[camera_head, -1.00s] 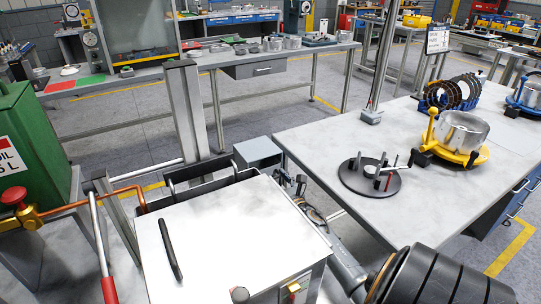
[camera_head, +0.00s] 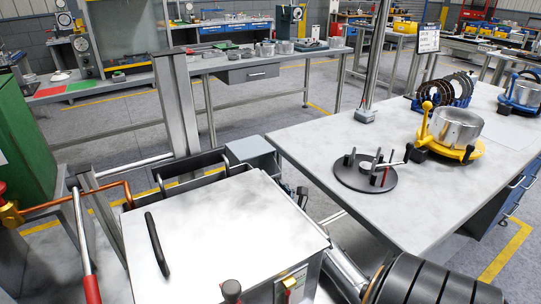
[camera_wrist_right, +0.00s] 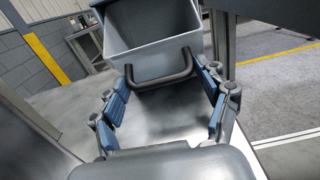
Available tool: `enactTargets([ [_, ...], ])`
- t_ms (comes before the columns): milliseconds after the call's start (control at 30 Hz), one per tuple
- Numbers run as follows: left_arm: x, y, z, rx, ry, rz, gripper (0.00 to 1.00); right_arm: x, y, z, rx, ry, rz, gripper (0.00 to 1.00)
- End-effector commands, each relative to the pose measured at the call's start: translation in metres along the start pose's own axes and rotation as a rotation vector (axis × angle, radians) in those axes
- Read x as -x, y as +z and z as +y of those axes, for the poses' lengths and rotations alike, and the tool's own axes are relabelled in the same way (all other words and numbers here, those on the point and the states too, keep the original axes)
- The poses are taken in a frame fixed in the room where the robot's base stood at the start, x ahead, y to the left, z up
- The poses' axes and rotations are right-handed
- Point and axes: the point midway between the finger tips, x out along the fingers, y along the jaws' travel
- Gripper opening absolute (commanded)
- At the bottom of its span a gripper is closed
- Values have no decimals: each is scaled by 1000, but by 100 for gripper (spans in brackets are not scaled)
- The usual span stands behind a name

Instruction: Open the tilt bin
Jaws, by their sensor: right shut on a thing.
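The tilt bin (camera_wrist_right: 150,38) is a grey, open-topped box in the right wrist view, with a dark bar handle (camera_wrist_right: 160,80) on its near side. My right gripper (camera_wrist_right: 167,77) has its blue-padded fingers on both sides of this handle and is shut on it. What looks like the same grey box (camera_head: 255,153) stands behind the steel-topped cabinet (camera_head: 222,215) in the head view. There the right gripper is mostly hidden beside the cabinet. My left gripper is not in view.
The workbench (camera_head: 330,215) on the right holds a black round fixture (camera_head: 365,175) and a yellow fixture with a metal drum (camera_head: 455,130). A red-handled lever (camera_head: 90,285) and copper pipe (camera_head: 75,200) are at left. Floor shows between the benches.

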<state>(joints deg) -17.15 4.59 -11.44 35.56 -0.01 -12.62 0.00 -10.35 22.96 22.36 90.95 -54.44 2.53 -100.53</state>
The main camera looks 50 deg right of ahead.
Motion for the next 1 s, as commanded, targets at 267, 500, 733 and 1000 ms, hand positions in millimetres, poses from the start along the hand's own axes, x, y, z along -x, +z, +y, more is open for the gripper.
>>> enactTargets([
  [267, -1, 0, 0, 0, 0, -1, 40, 3, -10, 2, -2, 2, 17, 18],
  [500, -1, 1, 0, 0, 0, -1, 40, 2, -7, 1, -2, 2, 12, 96],
  [733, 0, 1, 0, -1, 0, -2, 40, 1, -4, 1, -1, 1, 6, 96],
  [1000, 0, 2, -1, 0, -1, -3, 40, 22, -4, 0, 0, 1, 8, 96],
])
